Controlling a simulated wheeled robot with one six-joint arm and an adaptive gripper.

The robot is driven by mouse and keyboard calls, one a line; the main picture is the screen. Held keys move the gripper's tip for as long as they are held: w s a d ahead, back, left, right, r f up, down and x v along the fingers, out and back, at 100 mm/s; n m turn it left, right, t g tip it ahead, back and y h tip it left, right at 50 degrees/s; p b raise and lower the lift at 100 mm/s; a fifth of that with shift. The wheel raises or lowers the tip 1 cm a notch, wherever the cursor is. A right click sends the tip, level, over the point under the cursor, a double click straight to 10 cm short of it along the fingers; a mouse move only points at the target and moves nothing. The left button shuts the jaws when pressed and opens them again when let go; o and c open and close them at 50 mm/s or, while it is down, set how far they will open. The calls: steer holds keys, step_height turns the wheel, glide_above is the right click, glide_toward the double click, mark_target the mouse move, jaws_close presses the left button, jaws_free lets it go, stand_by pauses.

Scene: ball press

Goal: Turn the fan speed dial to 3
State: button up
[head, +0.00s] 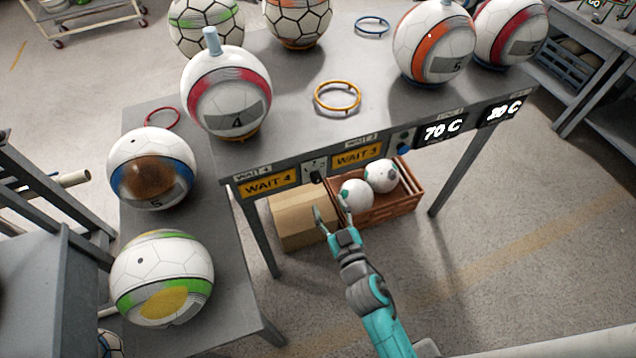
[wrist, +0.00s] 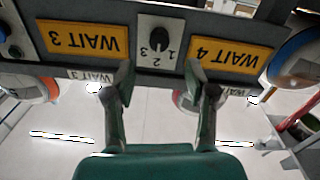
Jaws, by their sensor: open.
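The fan speed dial (head: 316,174) is a dark knob on a white plate on the table's front edge, between the yellow WAIT 4 and WAIT 3 signs. In the wrist view the dial (wrist: 157,38) appears upside down at the upper middle, with the digits 1, 2 and 3 around it. I cannot tell clearly which digit the knob points to. My gripper (head: 330,207) is open and empty, in front of and below the dial. In the wrist view its two fingertips (wrist: 158,70) stand apart, roughly lined up with the dial and not touching it.
The WAIT 4 sign (head: 269,183) and WAIT 3 sign (head: 357,155) flank the dial. A cardboard box (head: 300,225) and a wooden crate (head: 405,205) with two balls stand below the table. A blue knob (head: 403,149) and the 70 C display (head: 442,131) are to the right.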

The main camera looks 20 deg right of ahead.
mark_target(318, 182)
steer(key=shift+w+d, duration=0.15)
steer(key=shift+w, duration=3.95)
jaws_close()
